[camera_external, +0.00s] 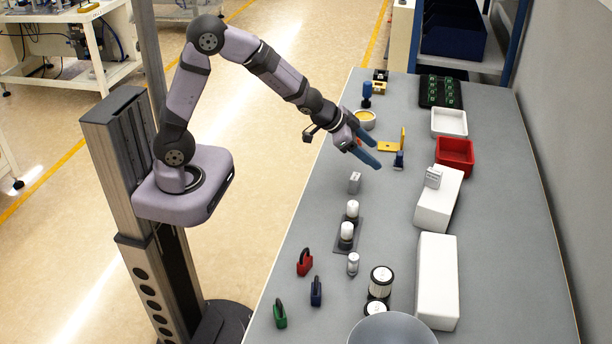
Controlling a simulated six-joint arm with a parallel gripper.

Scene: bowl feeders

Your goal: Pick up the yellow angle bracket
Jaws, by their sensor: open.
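The yellow angle bracket (391,146) stands on the grey table, with one flat leg lying down and the other leg upright at its right end. My gripper (372,156) is open and empty, with blue fingers. It is in the air above the table, to the left of the bracket and slightly nearer the camera in the picture. The gap between fingers and bracket is hard to judge from this one view. A small blue object (399,160) stands right in front of the bracket's upright leg.
A yellow-topped bowl (364,119) and a blue-handled item (366,94) stand behind my gripper. A white tray (449,122) and a red tray (471,155) lie to the right. White blocks (437,280), padlocks and bulbs stand nearer the camera. The right edge strip is clear.

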